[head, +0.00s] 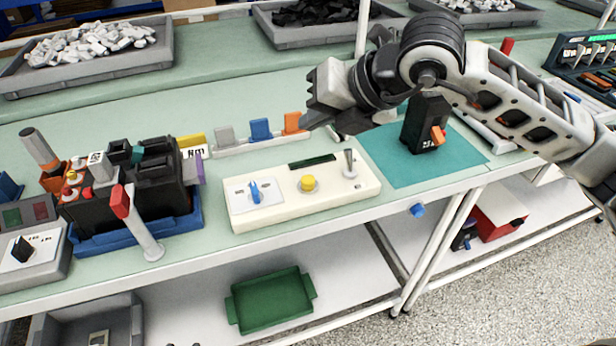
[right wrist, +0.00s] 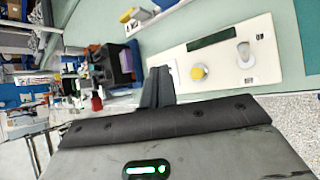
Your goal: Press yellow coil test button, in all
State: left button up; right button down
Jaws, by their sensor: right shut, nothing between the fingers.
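The yellow coil test button (head: 308,184) sits on top of a cream test box (head: 330,204), between a blue knob (head: 254,191) and a grey lever (head: 350,163). The button also shows in the right wrist view (right wrist: 198,72). My right gripper (head: 308,122) is shut and empty, above and behind the box, apart from the button. Its closed fingers also show in the right wrist view (right wrist: 158,84). A black breaker with an orange toggle (head: 424,122) stands upright on a teal mat (head: 392,170) right of the box. My left gripper is not in view.
A blue tray (head: 190,222) of dark breakers and a red-tipped post (head: 138,222) stand left of the box. A rack with grey, blue and orange tabs (head: 240,146) lies behind it. Parts bins (head: 20,85) line the back. The table's front edge is close to the box.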

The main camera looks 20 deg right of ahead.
aim_at(313, 182)
jog(key=shift+f, duration=0.1)
